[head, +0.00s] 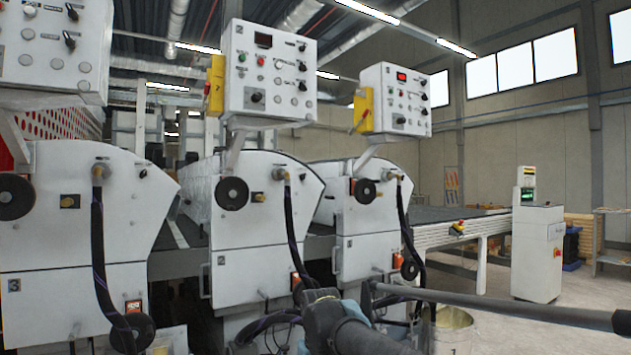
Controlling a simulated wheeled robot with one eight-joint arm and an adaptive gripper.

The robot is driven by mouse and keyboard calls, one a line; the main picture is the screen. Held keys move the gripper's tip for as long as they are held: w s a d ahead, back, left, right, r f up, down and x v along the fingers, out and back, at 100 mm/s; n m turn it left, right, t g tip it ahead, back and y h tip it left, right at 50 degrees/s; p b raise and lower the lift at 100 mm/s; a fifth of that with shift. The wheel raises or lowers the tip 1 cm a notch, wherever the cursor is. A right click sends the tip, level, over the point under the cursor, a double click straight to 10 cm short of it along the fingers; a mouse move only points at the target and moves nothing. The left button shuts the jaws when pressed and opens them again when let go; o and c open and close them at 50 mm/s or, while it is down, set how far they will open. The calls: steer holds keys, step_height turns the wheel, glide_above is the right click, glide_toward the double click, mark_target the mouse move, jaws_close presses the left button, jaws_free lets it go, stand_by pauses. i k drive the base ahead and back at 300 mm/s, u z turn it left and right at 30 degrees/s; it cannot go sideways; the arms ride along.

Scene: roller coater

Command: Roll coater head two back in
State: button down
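Coater head two (262,240) is the middle white machine, marked "2" on its lower door. It has a black handwheel on its upper panel and a thick dark hose down its right side. Its control box (268,72) stands above it on a post, with a dark display, knobs, buttons and a yellow piece on its left side. I cannot tell from this view how far the head is out of line. My arm shows at the bottom centre, and my gripper (322,300) seems to be in front of head two's lower right. Its fingers cannot be made out.
Coater head three (75,230) stands at left, across a gap. Another similar head (368,225) stands close at right, its control box (394,98) showing a lit red display. A conveyor (460,232) and white cabinet (537,255) stand further right. A bucket (452,328) is on the floor.

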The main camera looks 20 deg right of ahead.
mark_target(250, 251)
steer(key=u, duration=0.05)
steer(key=k, duration=0.2)
steer(key=z, duration=0.35)
steer(key=i, duration=1.1)
steer(key=u, duration=0.1)
